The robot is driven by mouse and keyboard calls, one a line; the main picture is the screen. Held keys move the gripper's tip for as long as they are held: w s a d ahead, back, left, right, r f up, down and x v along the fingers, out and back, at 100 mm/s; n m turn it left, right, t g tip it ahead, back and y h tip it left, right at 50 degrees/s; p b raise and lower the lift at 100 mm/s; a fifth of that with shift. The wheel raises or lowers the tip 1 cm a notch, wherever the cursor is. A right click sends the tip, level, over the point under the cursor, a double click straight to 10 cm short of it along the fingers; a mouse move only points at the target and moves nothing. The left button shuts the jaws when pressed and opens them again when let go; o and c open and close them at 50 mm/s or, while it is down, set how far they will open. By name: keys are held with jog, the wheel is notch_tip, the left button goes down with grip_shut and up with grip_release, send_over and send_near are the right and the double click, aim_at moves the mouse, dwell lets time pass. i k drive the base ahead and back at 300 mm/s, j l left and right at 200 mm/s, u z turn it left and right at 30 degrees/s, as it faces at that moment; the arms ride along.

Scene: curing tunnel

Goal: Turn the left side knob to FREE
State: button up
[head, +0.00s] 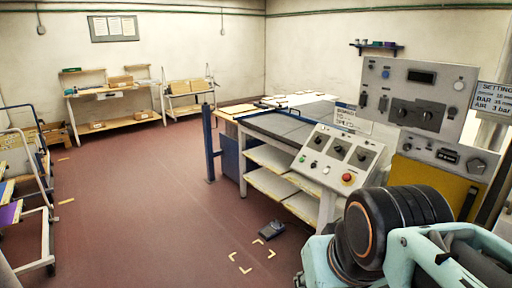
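The machine's controls stand at the right in the head view. A tilted control box (337,158) carries dark knobs, small buttons and a red push button (347,178). Above and behind it, a grey upright panel (415,95) has a dark plate with two knobs (402,113). A lower panel (447,152) has a small knob at its left and a larger dark knob (478,166) at its right. Knob labels are too small to read, so I cannot tell which is the left side knob or its setting. My gripper's fingers do not show; only my arm's links are at lower right.
A table with shelves (270,160) stands left of the control box, with a blue post (208,143) at its corner. A pedal (271,230) lies on the floor near yellow corner marks. Carts stand at far left. The red floor between is clear.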

aim_at(406, 147)
jog(key=i+u, duration=0.35)
jog(key=i, duration=0.15)
jog(key=i+u, duration=0.3)
jog(key=i, duration=0.25)
jog(key=i+z, duration=0.2)
jog(key=i, duration=0.3)
jog(key=i+j+z, duration=0.2)
jog(key=i, duration=0.25)
jog(key=i+z, duration=0.2)
jog(key=z, duration=0.25)
jog(key=i+z, duration=0.15)
jog(key=z, duration=0.3)
jog(key=i+j+z, duration=0.1)
jog(key=z, duration=0.35)
jog(key=i+j+z, duration=0.2)
jog(key=z, duration=0.25)
jog(key=i+j+z, duration=0.15)
jog(key=z, duration=0.3)
jog(key=i+j+z, duration=0.25)
jog(key=z, duration=0.2)
jog(key=i+j+z, duration=0.2)
jog(key=j+z, duration=0.35)
jog(key=z, duration=0.7)
jog(key=i+j, duration=0.05)
